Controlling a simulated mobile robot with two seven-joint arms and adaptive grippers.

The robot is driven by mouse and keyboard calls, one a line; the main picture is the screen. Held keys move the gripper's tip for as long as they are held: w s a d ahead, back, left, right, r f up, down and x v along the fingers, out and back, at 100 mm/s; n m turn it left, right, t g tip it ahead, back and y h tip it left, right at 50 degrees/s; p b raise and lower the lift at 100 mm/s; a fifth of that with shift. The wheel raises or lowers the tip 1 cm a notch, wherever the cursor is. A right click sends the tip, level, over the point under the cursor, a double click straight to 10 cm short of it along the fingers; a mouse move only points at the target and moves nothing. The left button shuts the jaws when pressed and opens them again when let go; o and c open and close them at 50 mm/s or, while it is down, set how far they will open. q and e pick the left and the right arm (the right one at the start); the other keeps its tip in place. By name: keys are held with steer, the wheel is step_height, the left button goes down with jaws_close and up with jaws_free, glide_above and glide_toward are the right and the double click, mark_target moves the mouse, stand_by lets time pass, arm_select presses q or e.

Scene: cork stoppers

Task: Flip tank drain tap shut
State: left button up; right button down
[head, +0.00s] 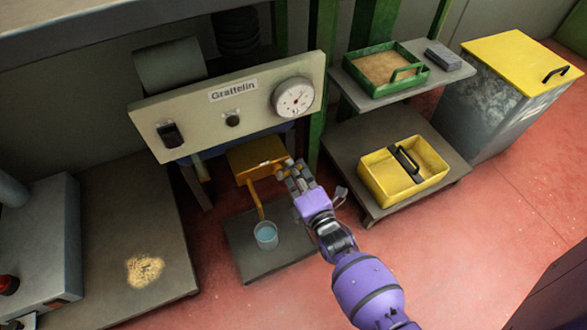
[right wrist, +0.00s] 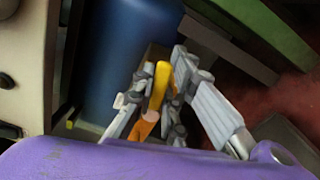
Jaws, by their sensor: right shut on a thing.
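My right gripper (head: 292,172) is beside the orange tank outlet fitting (head: 252,158), under the front panel. In the right wrist view its fingers (right wrist: 158,98) are closed around a yellow lever (right wrist: 160,78) with an orange part below it, which looks like the drain tap handle. The fingers hide most of the lever in the head view. An orange spout (head: 255,200) slants down from the fitting to a cup of bluish liquid (head: 266,236). A blue tank wall (right wrist: 122,60) rises behind the lever in the right wrist view. My left gripper is not in view.
The panel (head: 190,112) marked "Grattelin" carries a dial (head: 293,97) and switches just above my gripper. A green post (head: 320,90) stands close to its right. A shelf holds a yellow tray (head: 365,188) and a green tray (head: 352,72). Red floor lies open at right.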

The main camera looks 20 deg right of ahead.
steer(key=shift+f+m, duration=0.2)
steer(key=shift+m, duration=0.6)
steer(key=shift+f+m, duration=0.2)
steer(key=shift+m, duration=0.6)
steer(key=c, duration=1.8)
jaws_free()
steer(key=shift+o, duration=0.2)
steer(key=shift+s+f, duration=0.1)
steer(key=s, duration=1.1)
steer(key=shift+s+d, duration=0.2)
steer(key=shift+s, duration=0.2)
